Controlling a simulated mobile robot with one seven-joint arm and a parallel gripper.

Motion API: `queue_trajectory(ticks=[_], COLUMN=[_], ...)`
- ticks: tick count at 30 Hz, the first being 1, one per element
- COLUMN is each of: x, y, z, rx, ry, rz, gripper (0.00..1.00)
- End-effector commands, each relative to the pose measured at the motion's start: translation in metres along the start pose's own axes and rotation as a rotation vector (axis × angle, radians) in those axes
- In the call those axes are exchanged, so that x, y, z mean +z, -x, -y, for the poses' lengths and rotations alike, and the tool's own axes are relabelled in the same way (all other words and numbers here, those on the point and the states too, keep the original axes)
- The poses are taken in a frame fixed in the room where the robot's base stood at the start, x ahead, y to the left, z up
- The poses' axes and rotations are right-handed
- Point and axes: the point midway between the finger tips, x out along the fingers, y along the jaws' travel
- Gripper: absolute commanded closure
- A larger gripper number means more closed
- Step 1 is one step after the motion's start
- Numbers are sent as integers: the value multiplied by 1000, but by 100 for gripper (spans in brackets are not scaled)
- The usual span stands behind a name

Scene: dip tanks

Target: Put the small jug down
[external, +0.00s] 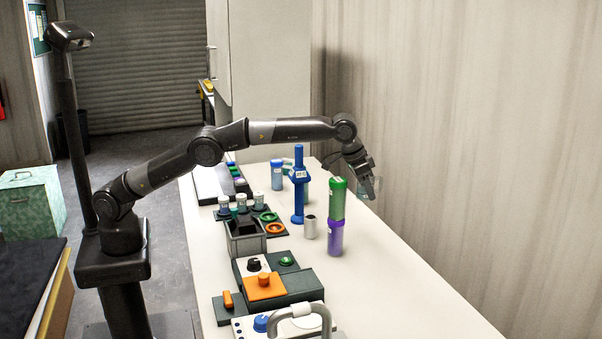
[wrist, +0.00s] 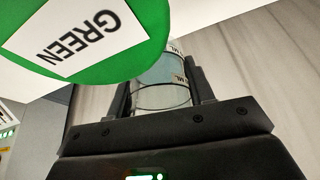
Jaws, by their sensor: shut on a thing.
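The small jug (wrist: 162,84) is a clear, see-through vessel with dark rings and "ML" markings. In the wrist view it sits between the two fingers of my gripper (wrist: 165,92), which is shut on it. In the external view my gripper (external: 368,188) points down over the far right part of the white table (external: 390,270), and the jug (external: 375,189) shows only as a faint pale shape at its fingertips. It appears to be held above the tabletop. Its lower part is hard to make out.
A blue stand (external: 298,190) and metal cup (external: 310,228) are left. The right table strip is clear.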

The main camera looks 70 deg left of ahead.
Motion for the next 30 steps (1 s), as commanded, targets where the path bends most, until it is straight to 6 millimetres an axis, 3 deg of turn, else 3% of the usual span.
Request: queue_trajectory(ticks=[1,6,12,17,24,30], x=[-4,-7,2,14,32,43], y=[-9,-33,-57,-66,-72,-87], z=[26,90,140,138,116,109], rx=[-3,-2,7,25,48,53], ry=[11,10,-13,-55,-114,-130], rz=[3,3,2,1,0,2], gripper=[76,76,76,76,76,76])
